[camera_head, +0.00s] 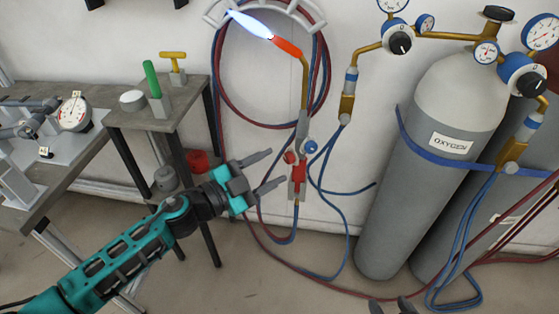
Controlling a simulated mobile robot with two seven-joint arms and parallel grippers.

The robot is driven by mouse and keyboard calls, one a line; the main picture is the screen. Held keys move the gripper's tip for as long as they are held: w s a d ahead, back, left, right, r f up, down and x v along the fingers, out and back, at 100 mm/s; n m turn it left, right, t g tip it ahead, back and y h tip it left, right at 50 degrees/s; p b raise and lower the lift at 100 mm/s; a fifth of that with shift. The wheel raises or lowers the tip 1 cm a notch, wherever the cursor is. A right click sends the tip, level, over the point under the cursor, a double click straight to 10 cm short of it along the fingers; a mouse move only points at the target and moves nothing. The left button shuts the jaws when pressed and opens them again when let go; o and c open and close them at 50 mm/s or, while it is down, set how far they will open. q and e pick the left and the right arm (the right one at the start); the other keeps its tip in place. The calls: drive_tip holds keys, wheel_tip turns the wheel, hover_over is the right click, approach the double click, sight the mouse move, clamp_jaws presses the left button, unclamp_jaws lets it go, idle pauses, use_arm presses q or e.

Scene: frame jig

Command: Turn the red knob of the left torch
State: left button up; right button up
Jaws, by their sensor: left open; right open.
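One torch (302,125) stands upright in a red holder (298,173) before the wall. Its brass neck bends up and left to a glowing orange tip (288,46) with a blue-white flame (250,24). The red knob (290,157) is on the left side of the torch body, and a blue knob (310,147) is on the right. My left gripper (277,167) is open, its fingertips just left of the red knob; I cannot tell whether they touch it. Only the fingertips of my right gripper (392,306) show at the bottom edge, apart and away from the torch.
Gas cylinders, one marked oxygen (435,165), with regulators stand at the right. Red and blue hoses (325,210) loop on the wall and floor. A small grey table (160,118) holds a green-handled tool (152,80) and a yellow T-handle (173,57).

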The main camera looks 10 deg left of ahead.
sight(286, 160)
use_arm(q)
drive_tip(key=shift+x, duration=1.65)
clamp_jaws()
